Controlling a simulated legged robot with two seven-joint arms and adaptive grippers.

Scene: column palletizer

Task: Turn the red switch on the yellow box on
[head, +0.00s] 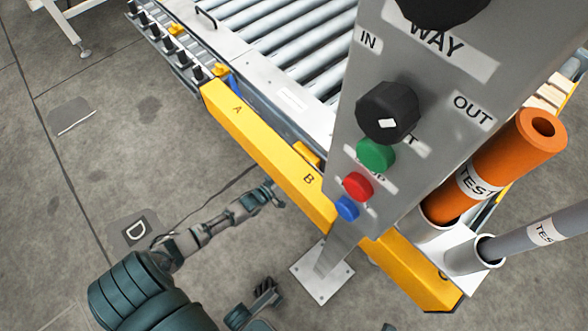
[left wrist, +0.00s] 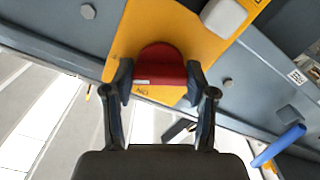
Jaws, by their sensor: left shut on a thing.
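The red switch (left wrist: 160,66) is in the left wrist view, mounted on the yellow box (left wrist: 185,28). A small label with lettering sits at its lower edge. My left gripper (left wrist: 160,82) is shut on the red switch, with one finger on each side of it. In the head view my left gripper (head: 272,194) reaches in beside the yellow rail, and the red switch cannot be made out there. My right gripper (head: 266,294) is low in the head view, over the floor and away from the rail; its jaw opening is unclear.
A grey control panel (head: 340,140) with black knobs and green, red and blue buttons stands close on the right. A yellow rail (head: 262,140) edges the roller conveyor (head: 275,40). Orange (head: 515,150) and grey (head: 530,237) tubes stand at the right. Floor at left is open.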

